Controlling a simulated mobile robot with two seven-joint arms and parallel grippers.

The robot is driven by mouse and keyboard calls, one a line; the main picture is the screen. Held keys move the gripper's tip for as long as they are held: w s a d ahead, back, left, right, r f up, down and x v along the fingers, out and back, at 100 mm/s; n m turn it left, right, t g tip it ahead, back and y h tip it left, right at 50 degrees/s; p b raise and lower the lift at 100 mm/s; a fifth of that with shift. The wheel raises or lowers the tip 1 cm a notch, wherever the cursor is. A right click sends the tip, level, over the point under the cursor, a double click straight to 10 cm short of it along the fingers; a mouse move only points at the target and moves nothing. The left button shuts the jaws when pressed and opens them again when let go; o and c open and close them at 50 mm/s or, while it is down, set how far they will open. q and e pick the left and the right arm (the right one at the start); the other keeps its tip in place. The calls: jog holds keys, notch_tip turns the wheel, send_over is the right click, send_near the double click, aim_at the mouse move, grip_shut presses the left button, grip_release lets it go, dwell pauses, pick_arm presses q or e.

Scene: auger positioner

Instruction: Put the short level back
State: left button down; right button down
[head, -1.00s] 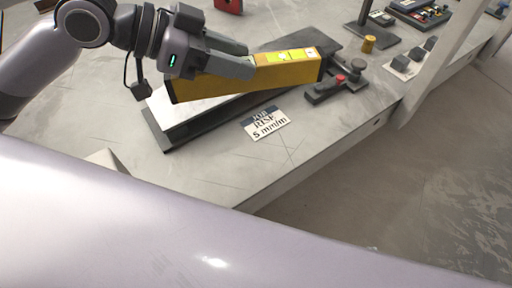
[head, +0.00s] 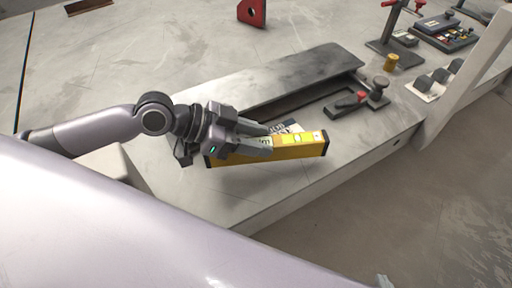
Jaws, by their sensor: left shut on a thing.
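The short level (head: 300,150) is a yellow bar with dark end caps and bright vials on its top face. My left gripper (head: 268,139) is shut on it near its middle. The level is held over the front part of the table, close to its front edge; I cannot tell whether it touches the surface. It partly covers the white label card (head: 291,127). Behind it lies a long grey plate (head: 290,80) on a dark base, partly hidden by my gripper. My right gripper is not in view.
A dark clamp with a red knob (head: 360,98) stands right of the plate. A brass cylinder (head: 391,62), grey blocks on a white base (head: 430,84) and a dark stand (head: 394,45) are farther right. A red bracket (head: 252,12) is at the back.

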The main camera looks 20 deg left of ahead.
pick_arm(q)
jog(key=shift+f, duration=1.5)
jog(key=shift+f+b, duration=0.2)
jog(key=shift+b, duration=0.1)
jog(key=c, duration=0.6)
grip_release()
jog(key=shift+c, duration=0.2)
